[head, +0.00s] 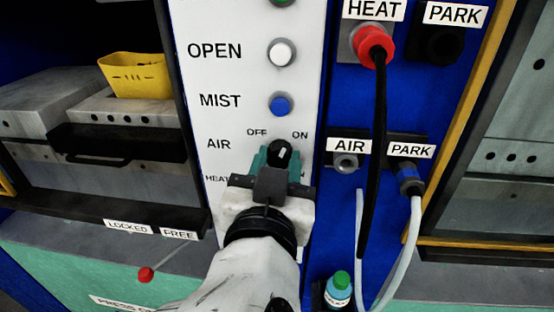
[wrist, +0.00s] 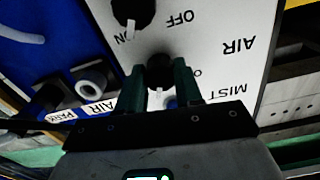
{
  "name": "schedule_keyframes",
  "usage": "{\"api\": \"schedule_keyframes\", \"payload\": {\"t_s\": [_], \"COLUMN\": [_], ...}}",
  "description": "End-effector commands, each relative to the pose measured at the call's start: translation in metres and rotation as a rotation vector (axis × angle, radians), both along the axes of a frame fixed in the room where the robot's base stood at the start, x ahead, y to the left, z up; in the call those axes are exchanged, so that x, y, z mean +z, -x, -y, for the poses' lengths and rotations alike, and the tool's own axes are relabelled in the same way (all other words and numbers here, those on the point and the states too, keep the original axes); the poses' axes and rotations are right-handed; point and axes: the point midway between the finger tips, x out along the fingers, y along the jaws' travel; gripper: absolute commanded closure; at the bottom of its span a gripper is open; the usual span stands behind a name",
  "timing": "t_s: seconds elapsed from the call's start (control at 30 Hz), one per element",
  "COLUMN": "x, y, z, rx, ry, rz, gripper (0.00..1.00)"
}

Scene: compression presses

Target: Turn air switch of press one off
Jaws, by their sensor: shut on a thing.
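The air switch (head: 280,151) is a black knob with a white mark on the white control panel, with OFF at its upper left and ON at its upper right. Its white mark leans up and right, towards ON. My gripper (head: 277,162) reaches it from below in the head view, with its green fingers on either side of the knob. In the wrist view, which shows the panel upside down, the air switch (wrist: 158,69) sits between the fingertips of my gripper (wrist: 160,78). The gripper is shut on the knob.
Above are the blue MIST button (head: 280,104) and white OPEN button (head: 282,52). The heat switch (wrist: 132,10) is close by, hidden in the head view. Right are a red heat plug (head: 372,45) with a black cable, an air socket (head: 345,164) and a parked air hose (head: 411,185).

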Motion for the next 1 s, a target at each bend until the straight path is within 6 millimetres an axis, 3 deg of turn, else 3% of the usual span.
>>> {"api": "schedule_keyframes", "payload": {"t_s": [0.6,1.0], "x": [0.0029,0.002], "y": [-0.0001,0.0], "z": [0.0012,0.0013], "rx": [0.0,0.0], "ry": [0.565,0.829], "rz": [-0.021,-0.028], "gripper": [0.96,0.96]}}
